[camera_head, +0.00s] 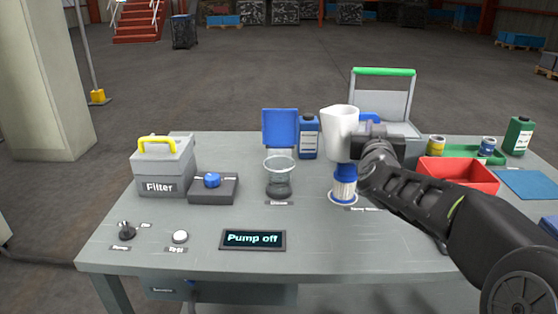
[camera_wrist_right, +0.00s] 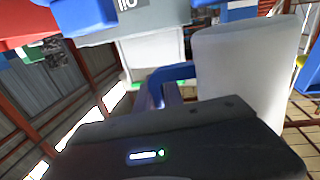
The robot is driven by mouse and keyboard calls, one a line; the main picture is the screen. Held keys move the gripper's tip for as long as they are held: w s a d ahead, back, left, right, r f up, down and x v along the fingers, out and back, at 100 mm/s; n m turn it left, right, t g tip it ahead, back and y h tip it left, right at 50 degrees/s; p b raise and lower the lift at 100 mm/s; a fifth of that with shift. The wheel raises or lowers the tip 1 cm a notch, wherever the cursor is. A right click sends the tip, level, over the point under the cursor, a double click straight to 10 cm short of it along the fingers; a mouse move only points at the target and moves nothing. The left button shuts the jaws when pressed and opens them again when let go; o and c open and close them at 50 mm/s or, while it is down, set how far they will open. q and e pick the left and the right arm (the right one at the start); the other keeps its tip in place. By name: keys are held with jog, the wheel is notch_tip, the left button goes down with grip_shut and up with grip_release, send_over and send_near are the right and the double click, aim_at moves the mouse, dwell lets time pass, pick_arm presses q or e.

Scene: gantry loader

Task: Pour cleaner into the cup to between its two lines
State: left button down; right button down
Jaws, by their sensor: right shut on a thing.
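My right gripper (camera_head: 368,132) is shut on a white jug (camera_head: 339,140) with a blue handle (camera_head: 369,117). The jug is upright and held above the table. The jug's pale body also shows in the right wrist view (camera_wrist_right: 240,75), with its blue handle (camera_wrist_right: 172,73) beside it. A clear cup (camera_head: 279,168) stands on the table to the left of the jug. Its lower part looks dark; its lines and any liquid level are too small to tell. The jug's contents are hidden. My left gripper is out of view.
A blue-and-white filter cartridge (camera_head: 344,190) stands below the jug. A blue panel (camera_head: 280,127) and blue bottle (camera_head: 309,145) stand behind the cup. A grey filter box (camera_head: 162,169), blue-knobbed unit (camera_head: 213,188) and "Pump off" display (camera_head: 252,240) are left. A red bin (camera_head: 462,180) is right.

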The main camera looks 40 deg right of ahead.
aim_at(371, 115)
jog(key=r+n, duration=0.1)
jog(key=r+n+p, duration=0.1)
jog(key=a+r+n+p, duration=0.1)
jog(key=shift+w, duration=0.4)
jog(key=shift+w+a+r+n+t+p, duration=0.4)
jog(key=shift+a+r+n+p, duration=0.3)
jog(key=shift+n, duration=0.55)
jog(key=shift+w+a+r+n+t+p, duration=0.25)
jog(key=shift+w+a+r+n+p, duration=0.4)
jog(key=shift+n, duration=0.65)
jog(key=shift+w+a+r+n+t+p, duration=0.4)
jog(key=shift+n+p, duration=0.5)
jog(key=shift+n, duration=0.35)
jog(key=shift+a, duration=0.1)
jog(key=shift+w+a+r+n+p, duration=0.15)
jog(key=shift+a+n+p, duration=0.1)
jog(key=shift+n, duration=0.25)
jog(key=shift+w+a+r+n+p, duration=0.15)
jog(key=shift+n+p, duration=0.1)
jog(key=shift+n, duration=0.25)
jog(key=shift+w+a+t, duration=0.15)
jog(key=shift+a+t, duration=0.1)
jog(key=shift+a, duration=0.15)
jog(key=shift+w+a, duration=0.15)
jog(key=shift+a, duration=0.1)
